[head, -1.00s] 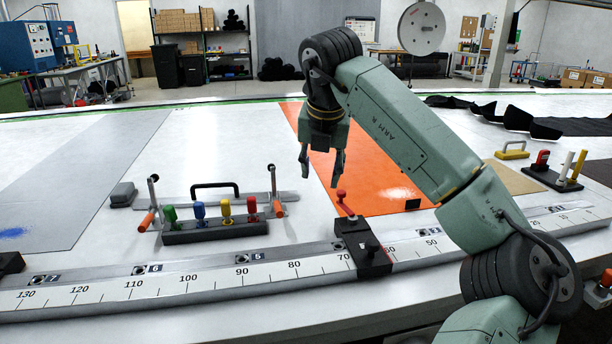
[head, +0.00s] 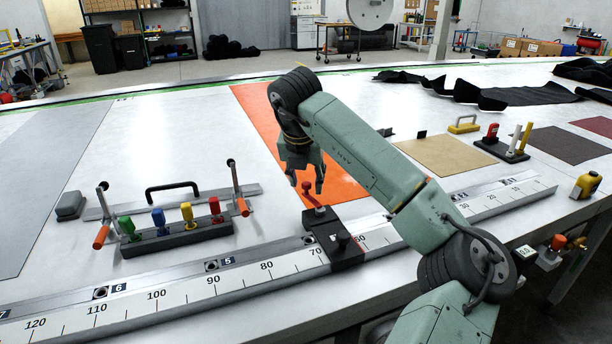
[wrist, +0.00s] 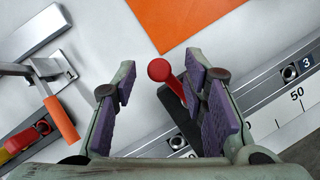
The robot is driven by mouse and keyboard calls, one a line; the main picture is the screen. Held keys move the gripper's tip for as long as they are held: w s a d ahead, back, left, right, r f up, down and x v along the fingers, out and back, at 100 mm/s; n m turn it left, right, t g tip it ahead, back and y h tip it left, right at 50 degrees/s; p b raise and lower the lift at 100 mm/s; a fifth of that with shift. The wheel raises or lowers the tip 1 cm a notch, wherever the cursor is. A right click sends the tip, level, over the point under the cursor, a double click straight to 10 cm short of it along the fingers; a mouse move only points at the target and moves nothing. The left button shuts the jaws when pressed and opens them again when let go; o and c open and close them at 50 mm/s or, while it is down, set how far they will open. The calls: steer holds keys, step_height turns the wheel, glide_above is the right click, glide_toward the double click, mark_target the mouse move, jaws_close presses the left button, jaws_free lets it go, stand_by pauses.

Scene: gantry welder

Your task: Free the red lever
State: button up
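A red lever with a round red knob (head: 307,187) rises from a black block (head: 346,250) that sits across the ruler rail. In the wrist view the red knob (wrist: 158,69) shows between the two purple-padded fingers, nearer the right one. My gripper (head: 306,184) is open just above and around the knob in the head view; contact cannot be told. A black rack (head: 180,240) to the left holds green, blue, yellow and red handles; the red handle (head: 215,208) is at its right end. Two clamps with orange grips (head: 102,236) (head: 242,206) stand at its ends.
The ruler rail (head: 215,290) runs along the table's front edge. An orange sheet (head: 258,110) lies behind the lever. A grey block (head: 70,205) sits left of the rack. A second stand (head: 503,150) with red, white and yellow handles is at the right.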

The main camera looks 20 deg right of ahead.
steer(key=shift+w+f, duration=0.2)
steer(key=shift+f, duration=0.25)
jaws_close()
stand_by(0.3)
